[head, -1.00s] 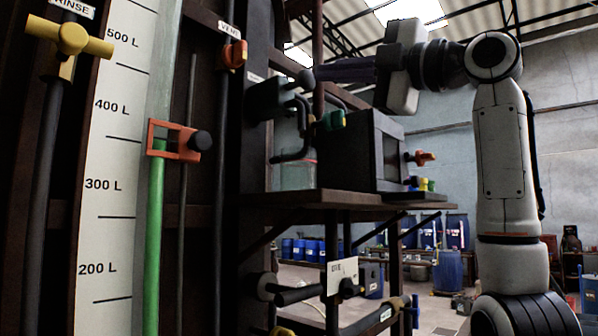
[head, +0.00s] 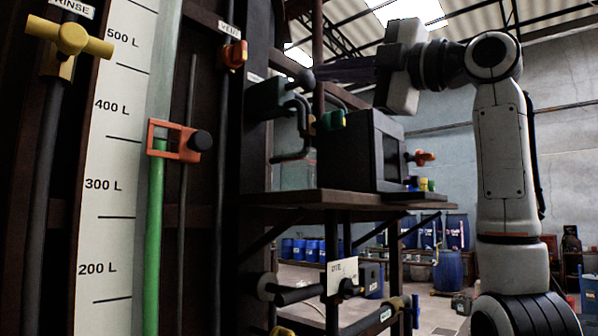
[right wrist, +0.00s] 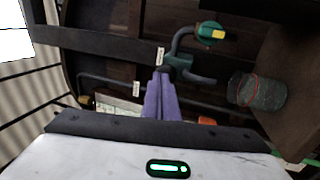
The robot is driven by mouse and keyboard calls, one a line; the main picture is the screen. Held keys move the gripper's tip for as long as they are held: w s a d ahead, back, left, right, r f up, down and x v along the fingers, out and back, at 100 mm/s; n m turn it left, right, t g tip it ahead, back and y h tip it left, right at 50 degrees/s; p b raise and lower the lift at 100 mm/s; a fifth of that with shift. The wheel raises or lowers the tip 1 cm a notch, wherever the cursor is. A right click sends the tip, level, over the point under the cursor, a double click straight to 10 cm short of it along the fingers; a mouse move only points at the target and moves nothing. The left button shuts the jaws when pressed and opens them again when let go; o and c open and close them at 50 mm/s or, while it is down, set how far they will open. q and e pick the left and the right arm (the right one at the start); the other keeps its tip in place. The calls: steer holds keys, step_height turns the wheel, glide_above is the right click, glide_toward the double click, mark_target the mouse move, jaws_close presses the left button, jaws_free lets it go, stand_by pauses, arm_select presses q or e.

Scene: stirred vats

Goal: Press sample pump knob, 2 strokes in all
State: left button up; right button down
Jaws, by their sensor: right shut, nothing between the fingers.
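The sample pump is a dark block (head: 268,99) with a bent grey spout (head: 303,120), fixed to the vat's side left of centre in the head view. Its round dark knob (head: 304,79) is at the top. My right gripper (head: 318,74) reaches in from the right, fingers shut and empty, tips right beside the knob. In the right wrist view the purple fingers (right wrist: 161,82) point at the pump, and their tips cover most of the knob area. I cannot tell whether they touch it. My left gripper is not in view.
A clear jar with a red line (right wrist: 258,92) stands below the spout. A shelf (head: 300,198) carries a dark box (head: 350,150). A green-handled valve (head: 332,121) is close to the pump. The level gauge (head: 155,240) and orange clamp (head: 175,140) are left.

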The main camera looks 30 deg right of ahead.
mark_target(311, 78)
stand_by(0.4)
steer(key=shift+f+x, duration=0.2)
steer(key=shift+x, duration=0.65)
steer(key=shift+f+x, duration=0.2)
steer(key=shift+x, duration=0.7)
steer(key=shift+r+v, duration=0.2)
steer(key=shift+v, duration=0.65)
steer(key=shift+r+v, duration=0.2)
steer(key=shift+v, duration=0.65)
steer(key=shift+f+x, duration=0.2)
steer(key=shift+x, duration=0.6)
steer(key=shift+f+x, duration=0.2)
steer(key=shift+x, duration=0.65)
steer(key=shift+r+v, duration=0.2)
steer(key=shift+v, duration=0.65)
steer(key=shift+r+v, duration=0.2)
steer(key=shift+v, duration=0.6)
